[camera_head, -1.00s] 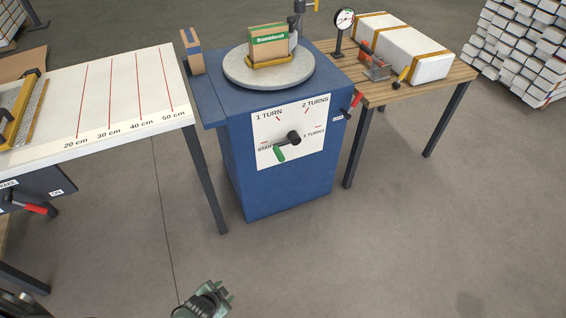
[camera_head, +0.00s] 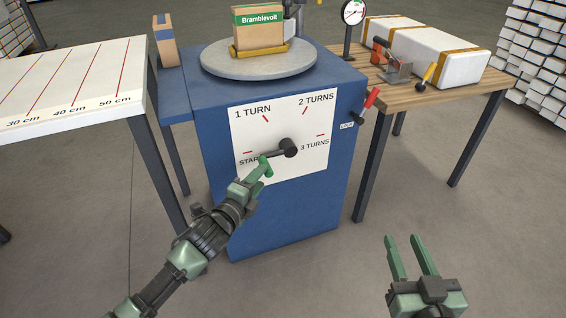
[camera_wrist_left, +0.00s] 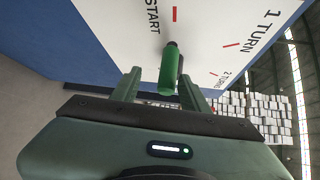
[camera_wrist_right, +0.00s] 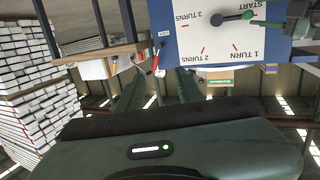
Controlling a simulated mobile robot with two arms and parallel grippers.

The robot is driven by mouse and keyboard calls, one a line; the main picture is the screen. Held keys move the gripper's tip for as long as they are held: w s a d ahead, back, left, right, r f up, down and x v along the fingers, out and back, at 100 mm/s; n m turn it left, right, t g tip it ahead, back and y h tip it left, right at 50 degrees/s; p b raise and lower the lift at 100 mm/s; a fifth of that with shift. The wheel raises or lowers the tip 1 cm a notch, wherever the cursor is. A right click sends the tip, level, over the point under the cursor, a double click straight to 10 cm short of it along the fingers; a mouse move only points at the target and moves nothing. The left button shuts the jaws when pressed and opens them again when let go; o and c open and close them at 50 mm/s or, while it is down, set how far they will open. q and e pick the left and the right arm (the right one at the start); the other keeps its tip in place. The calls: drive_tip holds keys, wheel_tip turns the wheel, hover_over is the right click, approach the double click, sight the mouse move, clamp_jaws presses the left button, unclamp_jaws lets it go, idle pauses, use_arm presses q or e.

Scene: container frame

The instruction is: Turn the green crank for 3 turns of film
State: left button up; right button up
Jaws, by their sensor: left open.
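The green crank handle (camera_head: 267,168) sticks out from the end of a dark crank arm on the white dial plate (camera_head: 310,160). The dark hub (camera_head: 289,147) is at the plate's middle, and the handle is beside the START mark. My left gripper (camera_head: 258,174) is at the handle. In the left wrist view the green handle (camera_wrist_left: 168,68) lies between the two open fingers (camera_wrist_left: 158,88), nearer the right one; contact cannot be told. My right gripper (camera_head: 411,257) is open and empty, low at the right, away from the blue cabinet (camera_head: 290,225).
A round turntable (camera_head: 225,63) on the cabinet carries a Bramblevolt box (camera_head: 258,28). A red lock lever (camera_head: 368,103) is on the cabinet's right side. A wooden table (camera_head: 440,95) with a wrapped white package (camera_head: 440,50) stands right, a white measuring table (camera_head: 90,75) left.

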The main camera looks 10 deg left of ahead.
use_arm(q)
drive_tip(key=r+b+x, duration=0.1)
drive_tip(key=b+x, duration=0.1)
drive_tip(key=x, duration=0.5)
drive_tip(key=shift+w+d, duration=0.2)
drive_tip(key=shift+w, duration=0.25)
use_arm(e)
wheel_tip(320, 180, up, 12)
drive_tip(key=s+a+t+y, duration=0.1)
drive_tip(key=s+t+y, duration=0.1)
drive_tip(key=t, duration=0.4)
drive_tip(key=shift+s+t, duration=0.2)
drive_tip(key=shift+t, duration=0.2)
drive_tip(key=shift+r, duration=0.1)
use_arm(q)
clamp_jaws()
